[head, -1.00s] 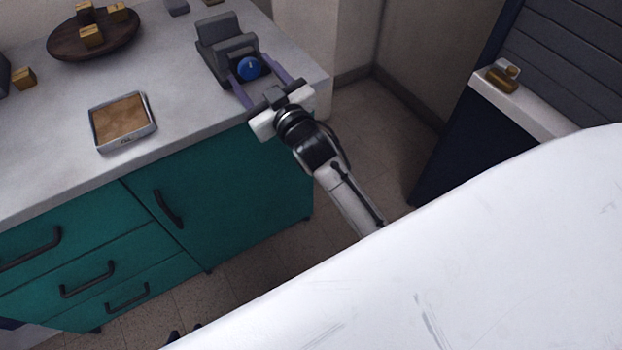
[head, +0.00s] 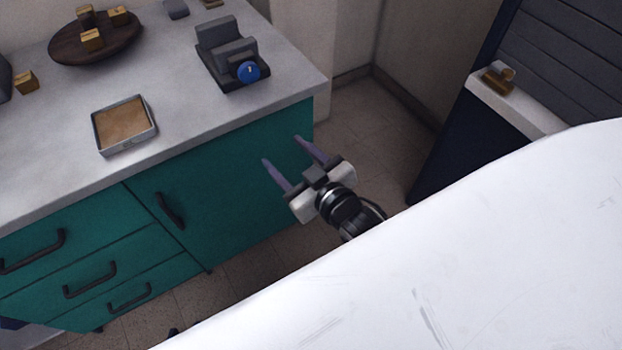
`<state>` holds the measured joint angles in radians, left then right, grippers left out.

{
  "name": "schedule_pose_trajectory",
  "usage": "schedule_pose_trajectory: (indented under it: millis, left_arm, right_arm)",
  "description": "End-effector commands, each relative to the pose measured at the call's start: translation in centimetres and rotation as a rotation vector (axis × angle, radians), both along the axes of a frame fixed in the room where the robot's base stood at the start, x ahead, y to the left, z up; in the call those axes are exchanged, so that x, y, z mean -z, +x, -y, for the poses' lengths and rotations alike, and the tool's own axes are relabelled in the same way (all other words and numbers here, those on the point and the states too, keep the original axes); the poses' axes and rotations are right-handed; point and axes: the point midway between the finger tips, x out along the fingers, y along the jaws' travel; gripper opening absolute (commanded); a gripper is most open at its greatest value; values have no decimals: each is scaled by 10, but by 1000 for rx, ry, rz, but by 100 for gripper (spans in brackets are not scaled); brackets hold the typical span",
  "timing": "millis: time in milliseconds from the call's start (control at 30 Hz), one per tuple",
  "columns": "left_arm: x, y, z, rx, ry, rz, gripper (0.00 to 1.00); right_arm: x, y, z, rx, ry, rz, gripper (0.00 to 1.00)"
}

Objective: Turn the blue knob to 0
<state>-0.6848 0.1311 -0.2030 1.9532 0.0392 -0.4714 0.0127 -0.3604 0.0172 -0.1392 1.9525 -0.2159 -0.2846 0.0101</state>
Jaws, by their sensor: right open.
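The blue knob (head: 248,72) is on the front of a dark grey stepped device (head: 222,45) near the right end of the counter. A small pale mark shows on the knob's face, but I cannot read any number by it. My right gripper (head: 282,150) is open and empty, its two purple fingers spread and pointing up-left towards the counter. It is in front of the teal cabinet, below and right of the knob and apart from it. My left gripper is not in view.
The grey counter (head: 195,113) holds a shallow square tray (head: 124,124) with a brown inside, a dark round wooden dish (head: 65,45) with gold cubes, and a loose gold cube (head: 26,82). A white surface (head: 450,240) fills the lower right. A ledge (head: 520,112) holds a gold item (head: 498,80).

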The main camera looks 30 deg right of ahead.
Motion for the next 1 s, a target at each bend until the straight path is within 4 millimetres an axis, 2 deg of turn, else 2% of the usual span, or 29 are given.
schedule_pose_trajectory:
  millis: [200, 600, 800, 1000]
  left_arm:
    - [-4, 0, 0, 0, 0, -1, 31]
    - [-9, -1, 0, -1, 0, -2, 31]
    - [-11, -1, 0, -1, 0, -2, 31]
    - [-11, -1, 0, 0, -1, -3, 31]
  right_arm:
    - [34, -30, -4, -14, 28, -107, 56]
    - [86, -87, -11, -34, 78, -294, 56]
    - [102, -110, -14, -40, 95, -359, 56]
    - [109, -119, -15, -43, 103, -387, 56]
